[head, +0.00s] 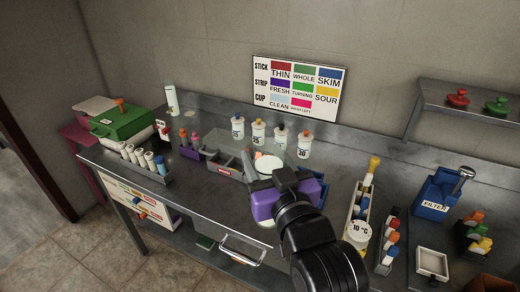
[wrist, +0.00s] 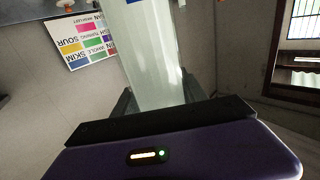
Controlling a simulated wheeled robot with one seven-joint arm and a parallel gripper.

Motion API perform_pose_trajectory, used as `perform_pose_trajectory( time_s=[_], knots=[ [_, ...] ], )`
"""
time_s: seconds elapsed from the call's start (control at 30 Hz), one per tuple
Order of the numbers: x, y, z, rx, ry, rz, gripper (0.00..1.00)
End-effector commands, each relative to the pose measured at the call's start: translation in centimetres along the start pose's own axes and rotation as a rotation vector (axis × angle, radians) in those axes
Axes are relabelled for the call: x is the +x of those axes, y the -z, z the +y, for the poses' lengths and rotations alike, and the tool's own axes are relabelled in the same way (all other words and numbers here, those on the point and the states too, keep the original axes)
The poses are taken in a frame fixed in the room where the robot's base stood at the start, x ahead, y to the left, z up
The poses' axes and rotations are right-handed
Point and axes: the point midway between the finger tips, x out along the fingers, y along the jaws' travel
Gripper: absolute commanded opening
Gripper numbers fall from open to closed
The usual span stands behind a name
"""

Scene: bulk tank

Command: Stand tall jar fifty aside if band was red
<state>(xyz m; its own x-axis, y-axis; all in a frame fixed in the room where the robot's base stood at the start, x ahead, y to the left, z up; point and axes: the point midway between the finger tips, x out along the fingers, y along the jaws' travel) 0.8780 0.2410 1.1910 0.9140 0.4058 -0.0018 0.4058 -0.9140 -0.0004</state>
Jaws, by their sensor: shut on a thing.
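My gripper (head: 272,192) is over the front middle of the steel bench and is shut on a tall pale jar. In the wrist view the translucent jar (wrist: 152,60) stands between the two fingers of my gripper (wrist: 158,98), with a bit of blue on its far end. In the head view the jar's round white top (head: 268,163) shows above the purple gripper body. Its number and any band cannot be read. Another tall pale jar (head: 171,99) stands upright at the back left, its markings too small to read.
Several lidded white cups (head: 304,146) stand along the back. A colour chart (head: 297,87) leans at the wall. A grey divided tray (head: 223,163) lies left of my gripper. A green box (head: 122,124) is at far left. A stick rack (head: 361,205) and blue filter holder (head: 436,193) are at right.

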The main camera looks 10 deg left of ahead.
Motion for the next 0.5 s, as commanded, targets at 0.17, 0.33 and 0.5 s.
perform_pose_trajectory(
  time_s=[0.17, 0.33, 0.5],
  knots=[
    [-1.1, -1.6, 0.8, 0.000, -0.021, 0.002, 0.00],
    [-2.4, -3.8, 1.8, -0.001, -0.044, 0.001, 0.00],
    [-4.2, -6.8, 3.0, 0.000, -0.077, 0.000, 0.00]
  ],
)
